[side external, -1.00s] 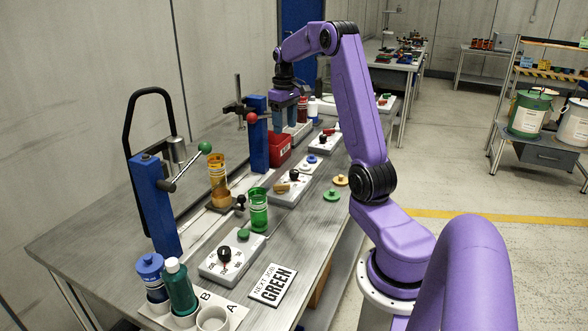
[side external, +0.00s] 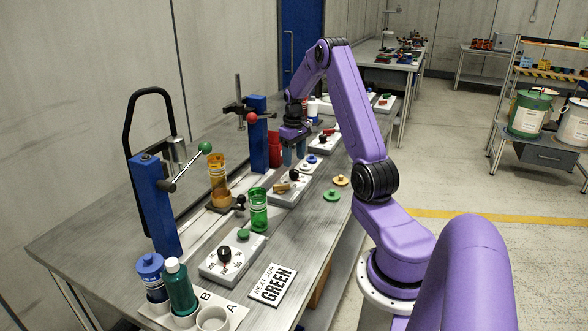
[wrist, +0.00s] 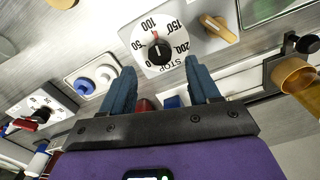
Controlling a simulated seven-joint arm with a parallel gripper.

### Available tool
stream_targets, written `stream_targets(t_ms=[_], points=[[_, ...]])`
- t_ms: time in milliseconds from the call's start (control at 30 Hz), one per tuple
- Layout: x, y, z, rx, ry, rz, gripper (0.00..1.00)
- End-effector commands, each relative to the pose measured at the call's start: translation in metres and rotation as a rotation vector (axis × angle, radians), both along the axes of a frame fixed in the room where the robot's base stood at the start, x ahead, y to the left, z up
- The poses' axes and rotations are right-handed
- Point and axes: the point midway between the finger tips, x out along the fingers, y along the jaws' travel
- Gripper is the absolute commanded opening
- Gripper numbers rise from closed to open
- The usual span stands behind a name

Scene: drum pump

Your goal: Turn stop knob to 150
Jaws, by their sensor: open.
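The stop knob (wrist: 157,48) is black with a red pointer line, on a white dial marked STOP in the wrist view. Its pointer stands close to the 100 mark. The 150 mark (wrist: 174,27) is on the dial to the right of 100. In the side view the knob (side external: 294,175) sits on a white panel (side external: 284,195). My gripper (side external: 294,162) is open and empty, pointing down, just above and beyond the knob. In the wrist view its blue fingers (wrist: 160,66) are spread wide, with the dial beyond and between their tips; they appear apart from the knob.
A tan lever (wrist: 218,30) is beside the dial, and a blue button (wrist: 84,86) and a white button are on its other side. A blue post (side external: 257,140) with a red-balled lever stands left of my gripper. A green cup (side external: 258,212) stands nearer the camera.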

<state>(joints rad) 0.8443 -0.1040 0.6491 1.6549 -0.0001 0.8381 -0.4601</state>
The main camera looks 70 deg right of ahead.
Motion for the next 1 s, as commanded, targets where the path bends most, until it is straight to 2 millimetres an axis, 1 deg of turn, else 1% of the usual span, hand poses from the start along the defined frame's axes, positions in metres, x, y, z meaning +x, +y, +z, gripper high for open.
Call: stream_targets(t_ms=[33, 100, 200, 300, 433, 700, 733, 767, 800, 900, 1000], points=[[-0.001, 0.001, -0.01, 0.003, 0.004, 0.0, 0.61], [-0.001, 0.0, -0.021, 0.003, 0.003, 0.0, 0.61], [0.0, 0.0, -0.034, 0.002, 0.003, 0.0, 0.61], [0.0, 0.0, -0.043, 0.002, 0.002, 0.0, 0.61], [0.0, 0.0, -0.049, 0.0, 0.0, 0.0, 0.61], [0.0, 0.0, -0.05, 0.0, -0.001, 0.0, 0.61], [0.0, 0.0, -0.05, 0.0, -0.001, 0.0, 0.58], [0.0, 0.0, -0.05, 0.0, -0.001, 0.0, 0.48], [0.0, 0.0, -0.05, 0.0, -0.001, 0.0, 0.35], [0.0, 0.0, -0.05, 0.0, 0.0, 0.0, 0.05], [0.0, 0.0, -0.05, 0.0, 0.0, 0.0, 0.05]])
